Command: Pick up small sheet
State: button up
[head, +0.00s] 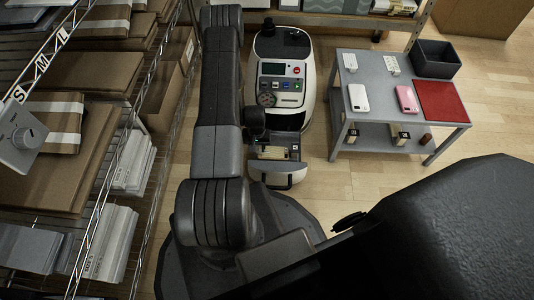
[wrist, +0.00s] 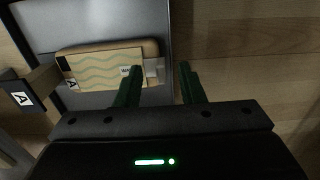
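A wire shelf rack (head: 150,120) on the left of the head view carries tags S, M and L on its rail. Flat brown sheets or boxes (head: 80,72) lie on its upper level, with one brown piece (head: 50,175) nearest the S tag. Stacks of pale grey-white sheets (head: 110,245) stand lower down. I cannot tell which of these is the small sheet. My gripper (wrist: 158,80) is open in the wrist view, its two green fingers apart with nothing held between them.
The wrist view shows a tan item with a wavy pattern (wrist: 100,62) beside the left finger, and wooden floor on the right. A press machine (head: 280,85) stands behind my arm. A grey table (head: 380,75) holds phones, a red mat (head: 441,100) and a dark bin (head: 435,60).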

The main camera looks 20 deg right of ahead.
jog(key=shift+f, duration=0.55)
grip_shut()
notch_tip(320, 180, up, 10)
jog(key=p, duration=0.3)
jog(key=shift+p, duration=0.3)
